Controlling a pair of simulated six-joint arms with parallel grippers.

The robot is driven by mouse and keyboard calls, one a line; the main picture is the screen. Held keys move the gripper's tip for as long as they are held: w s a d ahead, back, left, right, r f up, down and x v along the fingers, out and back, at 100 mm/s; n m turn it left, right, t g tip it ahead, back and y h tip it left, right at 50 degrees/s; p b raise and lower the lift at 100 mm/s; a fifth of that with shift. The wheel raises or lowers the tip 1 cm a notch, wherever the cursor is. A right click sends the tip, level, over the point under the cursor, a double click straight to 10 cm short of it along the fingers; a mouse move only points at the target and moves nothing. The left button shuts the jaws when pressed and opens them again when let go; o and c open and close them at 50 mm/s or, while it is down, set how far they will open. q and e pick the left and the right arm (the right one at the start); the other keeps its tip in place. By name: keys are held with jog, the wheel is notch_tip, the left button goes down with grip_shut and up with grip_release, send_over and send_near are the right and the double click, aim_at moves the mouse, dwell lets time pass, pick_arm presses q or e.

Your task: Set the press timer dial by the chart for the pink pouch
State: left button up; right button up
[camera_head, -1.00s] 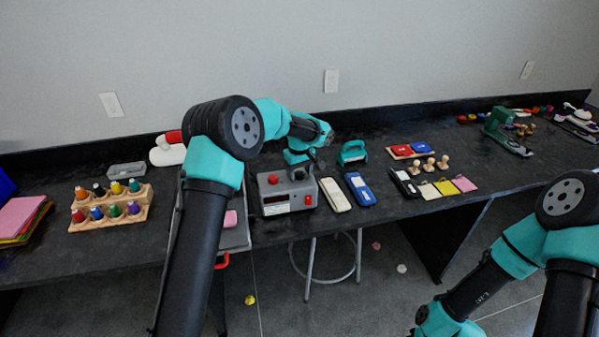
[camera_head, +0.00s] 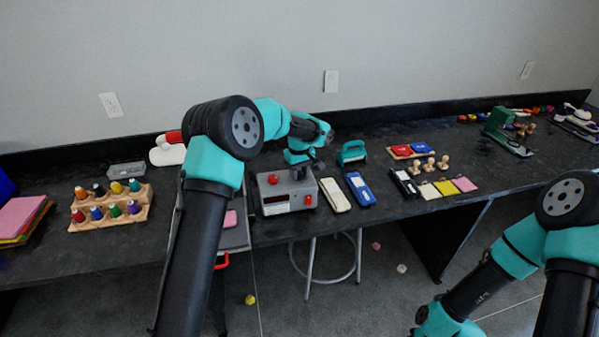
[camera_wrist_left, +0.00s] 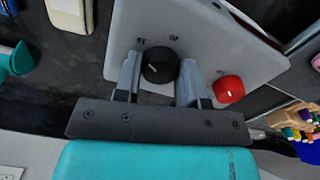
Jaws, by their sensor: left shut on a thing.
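The grey timer box (camera_head: 287,192) stands on the dark bench in the head view, with a red knob on top and a small display on its front. In the left wrist view its black dial (camera_wrist_left: 159,65) has a white pointer mark and printed numbers beside it. My left gripper (camera_wrist_left: 158,80) is shut on the dial, a finger on each side. In the head view my left arm hides part of the bench left of the box. A pink piece (camera_head: 231,218), perhaps the pouch, lies there, partly covered. I cannot make out a chart. My right gripper is out of view.
A red knob (camera_wrist_left: 229,89) sits close beside my fingers on the box. A white case (camera_head: 334,195) and a blue case (camera_head: 360,189) lie right of it. A wooden rack (camera_head: 110,208) of coloured bottles stands left. Stamps and coloured pads lie further right.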

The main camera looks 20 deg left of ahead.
aim_at(300, 173)
pick_arm(q)
jog(key=shift+m, duration=0.3)
jog(key=m, duration=1.1)
dwell(0.5)
jog(key=o, duration=0.9)
jog(key=shift+r, duration=0.15)
notch_tip(300, 173, up, 17)
jog(key=shift+r, duration=0.1)
dwell(0.4)
